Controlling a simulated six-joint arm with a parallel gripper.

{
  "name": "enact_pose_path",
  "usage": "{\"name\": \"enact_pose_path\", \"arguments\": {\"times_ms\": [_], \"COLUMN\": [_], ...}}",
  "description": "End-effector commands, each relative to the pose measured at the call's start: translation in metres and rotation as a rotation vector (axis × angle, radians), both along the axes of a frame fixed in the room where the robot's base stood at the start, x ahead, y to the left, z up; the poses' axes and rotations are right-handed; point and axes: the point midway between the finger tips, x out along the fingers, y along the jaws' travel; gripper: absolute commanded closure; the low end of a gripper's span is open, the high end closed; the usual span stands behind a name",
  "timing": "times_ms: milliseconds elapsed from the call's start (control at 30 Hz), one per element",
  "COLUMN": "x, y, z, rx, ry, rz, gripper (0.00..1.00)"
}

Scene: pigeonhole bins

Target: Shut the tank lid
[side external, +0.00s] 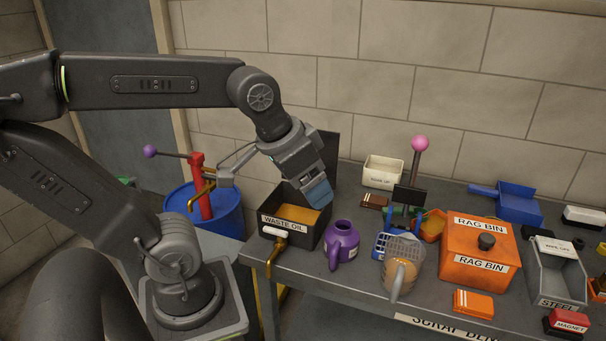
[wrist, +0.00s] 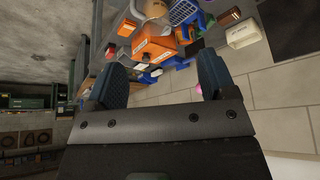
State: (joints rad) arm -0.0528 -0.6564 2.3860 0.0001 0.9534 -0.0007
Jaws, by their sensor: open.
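The waste oil tank (side external: 318,238) is a black open box with a "WASTE OIL" label and brown liquid inside, at the table's left end. Its dark lid (side external: 329,158) appears to stand upright at the back of the tank, raised open. My gripper (side external: 318,194) is over the tank's back right part, in front of the lid, with blue fingertips pointing down. It hides part of the lid and the rim; I cannot tell whether it touches either. In the wrist view my gripper (wrist: 162,76) has its two fingers apart with nothing between them. A dark panel at that view's upper right may be the lid.
A purple jug (side external: 341,243) and a clear pitcher (side external: 402,264) stand right of the tank. An orange rag bin (side external: 480,252) and a steel bin (side external: 558,272) are farther right. A blue drum (side external: 207,207) with a red pump is left. The wall is close behind.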

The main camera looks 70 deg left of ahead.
Motion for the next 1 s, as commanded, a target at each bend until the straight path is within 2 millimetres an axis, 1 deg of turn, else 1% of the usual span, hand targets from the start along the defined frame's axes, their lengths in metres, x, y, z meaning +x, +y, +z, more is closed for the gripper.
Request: {"name": "enact_pose_path", "arguments": {"times_ms": [33,67,100,167,233,267,300,367,400,467,500,567,600,633,700,800,900,1000], "x": [0.017,0.027,0.042,0.064,0.088,0.098,0.111,0.130,0.141,0.156,0.164,0.175,0.181,0.184,0.189,0.190,0.187,0.185], "y": [0.010,0.017,0.027,0.046,0.070,0.081,0.096,0.121,0.139,0.168,0.188,0.218,0.239,0.254,0.287,0.327,0.353,0.367], "z": [0.012,0.020,0.030,0.043,0.057,0.061,0.067,0.073,0.076,0.077,0.077,0.075,0.073,0.070,0.064,0.053,0.044,0.040], "rx": [-0.002,-0.004,-0.007,-0.013,-0.022,-0.026,-0.033,-0.044,-0.052,-0.066,-0.076,-0.092,-0.104,-0.113,-0.133,-0.160,-0.179,-0.189], "ry": [0.023,0.036,0.058,0.092,0.129,0.144,0.166,0.196,0.217,0.248,0.267,0.297,0.316,0.330,0.359,0.392,0.415,0.426], "rz": [0.040,0.063,0.096,0.149,0.209,0.234,0.268,0.318,0.353,0.403,0.437,0.486,0.519,0.543,0.594,0.653,0.694,0.715], "gripper": [0.28,0.31,0.34,0.35,0.35,0.35,0.35,0.35,0.35,0.35,0.35,0.35,0.35,0.35,0.35,0.35,0.35,0.35]}}
